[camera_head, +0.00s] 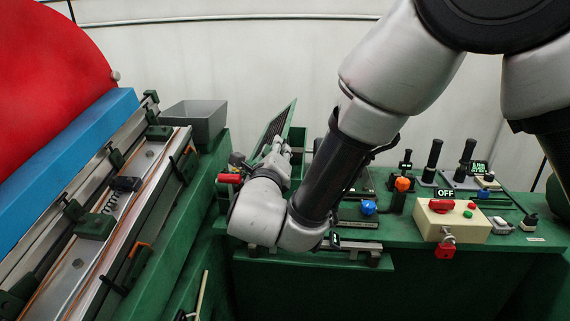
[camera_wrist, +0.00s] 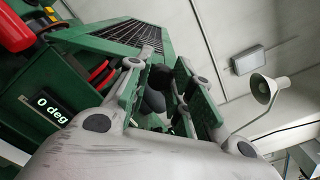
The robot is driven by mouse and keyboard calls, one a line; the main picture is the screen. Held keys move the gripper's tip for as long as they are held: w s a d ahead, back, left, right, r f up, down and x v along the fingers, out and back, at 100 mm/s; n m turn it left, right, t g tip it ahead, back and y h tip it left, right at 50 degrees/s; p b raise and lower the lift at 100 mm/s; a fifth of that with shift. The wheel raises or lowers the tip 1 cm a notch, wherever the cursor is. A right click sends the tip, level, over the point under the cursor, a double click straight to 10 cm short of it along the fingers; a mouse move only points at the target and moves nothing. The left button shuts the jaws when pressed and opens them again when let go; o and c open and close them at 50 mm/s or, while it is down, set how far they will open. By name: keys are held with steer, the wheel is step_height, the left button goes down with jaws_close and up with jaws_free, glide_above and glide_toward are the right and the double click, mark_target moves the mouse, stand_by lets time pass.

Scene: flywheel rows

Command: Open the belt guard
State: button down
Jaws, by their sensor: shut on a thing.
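The belt guard (camera_head: 274,128) is a green frame with dark mesh, standing steeply tilted at the back of the green bench. In the wrist view its mesh panel (camera_wrist: 126,34) slopes across the top, just beyond the fingers. My gripper (camera_head: 280,149) reaches up to the guard's lower part; in the wrist view its two fingers (camera_wrist: 160,78) stand around a dark rounded piece. The gripper is shut on this piece, which looks like part of the guard. The exact contact is hidden by the fingers and wrist.
A red-handled part (camera_head: 230,178) is close left of my wrist. A display reading "0 deg" (camera_wrist: 48,109) is beside the gripper. Right of my arm are a blue knob (camera_head: 368,207), an orange knob (camera_head: 403,184), and an "OFF" switch box (camera_head: 452,219) with a red padlock.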

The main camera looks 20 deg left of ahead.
steer(key=s+a+r+n, duration=0.2)
steer(key=a+r+n, duration=0.2)
steer(key=a+n, duration=0.6)
steer(key=shift+s+a+n, duration=0.3)
steer(key=shift+s+a, duration=0.1)
steer(key=shift+a, duration=0.2)
steer(key=c, duration=1.2)
jaws_free()
steer(key=v, duration=1.2)
